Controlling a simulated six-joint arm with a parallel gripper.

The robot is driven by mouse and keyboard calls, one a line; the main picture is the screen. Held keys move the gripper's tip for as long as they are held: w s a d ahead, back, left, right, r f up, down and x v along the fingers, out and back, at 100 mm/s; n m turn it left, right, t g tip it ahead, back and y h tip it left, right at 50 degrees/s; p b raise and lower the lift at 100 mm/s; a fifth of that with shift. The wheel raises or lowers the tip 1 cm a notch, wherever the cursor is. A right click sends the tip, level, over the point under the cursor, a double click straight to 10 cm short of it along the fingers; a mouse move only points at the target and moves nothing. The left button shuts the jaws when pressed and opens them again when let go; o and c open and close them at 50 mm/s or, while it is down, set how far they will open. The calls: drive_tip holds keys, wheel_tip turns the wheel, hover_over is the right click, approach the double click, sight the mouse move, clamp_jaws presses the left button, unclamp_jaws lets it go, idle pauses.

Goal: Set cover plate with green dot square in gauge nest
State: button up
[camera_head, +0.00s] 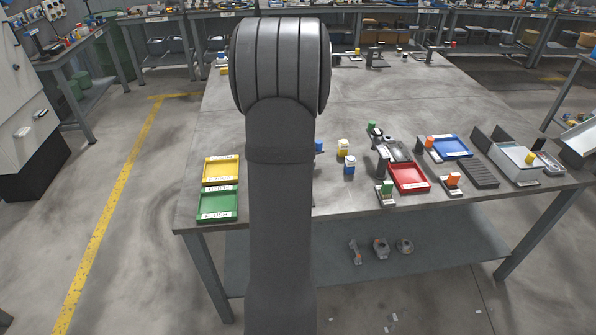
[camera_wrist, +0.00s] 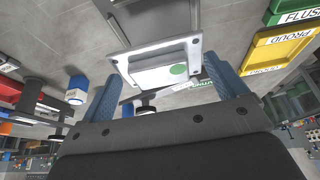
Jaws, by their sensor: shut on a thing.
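The cover plate (camera_wrist: 150,68) is a pale metal plate with a raised block and a green dot (camera_wrist: 179,69). In the wrist view it lies between the blue fingers of my gripper (camera_wrist: 165,82), which is shut on it. It looks tilted in the picture, and the finger contact is partly hidden. In the head view my own arm hides the gripper and plate. Just beyond the plate in the wrist view are thin dark bars (camera_wrist: 114,27) on the grey table; I cannot tell whether they belong to the gauge nest.
The yellow PROUD tray (camera_head: 206,169) and green FLUSH tray (camera_head: 203,205) stand left of my arm. Right of it are small bottles (camera_head: 343,148), a red tray (camera_head: 426,186), a blue tray (camera_head: 451,156) and metal fixtures (camera_head: 398,150). The table's back middle is mostly clear.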

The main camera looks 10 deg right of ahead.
drive_tip(key=shift+f, duration=3.35)
drive_tip(key=shift+f, duration=0.3)
drive_tip(key=shift+s+a+f, duration=0.1)
drive_tip(key=shift+s+f, duration=0.1)
drive_tip(key=shift+f, duration=0.25)
drive_tip(key=o, duration=1.1)
drive_tip(key=shift+w+r, duration=0.15)
drive_tip(key=shift+r, duration=4)
drive_tip(key=shift+f, duration=0.1)
drive_tip(key=shift+f, duration=3.7)
